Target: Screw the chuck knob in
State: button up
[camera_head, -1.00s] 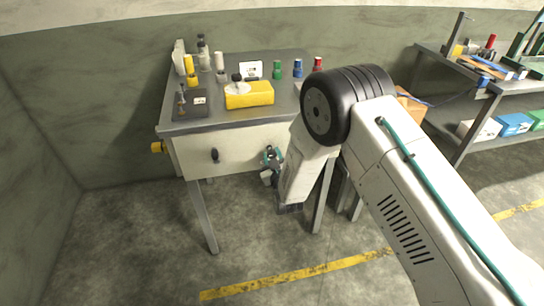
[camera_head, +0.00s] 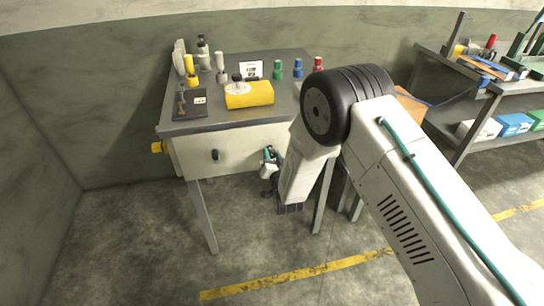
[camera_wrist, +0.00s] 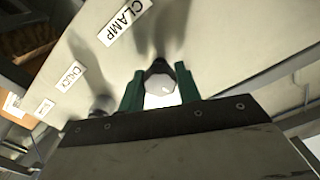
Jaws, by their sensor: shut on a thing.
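My gripper (camera_wrist: 159,92) is shut, its two green fingers on either side of a dark knob (camera_wrist: 158,68) with a pale patch below it in the wrist view. The knob is at the pale front panel (camera_wrist: 205,55). A CLAMP label (camera_wrist: 125,21) lies up and left of it, and a CHUCK label (camera_wrist: 69,77) lies farther left. I cannot tell which label belongs to the held knob or how deep it sits. In the head view my gripper (camera_head: 268,156) is at the right of the bench front (camera_head: 190,155), and the held knob is hidden.
Another dark knob (camera_head: 214,155) sticks out of the panel farther left. A yellow knob (camera_head: 157,147) is on the bench's left side. The benchtop holds a yellow block (camera_head: 250,95) and several bottles and coloured pieces. A shelf bench (camera_head: 470,100) stands right. Floor in front is open.

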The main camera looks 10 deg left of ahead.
jog(key=shift+m, duration=1.2)
jog(key=o, duration=1)
jog(key=shift+c, duration=0.2)
jog(key=shift+s, duration=0.1)
jog(key=v, duration=0.7)
jog(key=shift+s+d, duration=0.2)
jog(key=shift+s, duration=0.15)
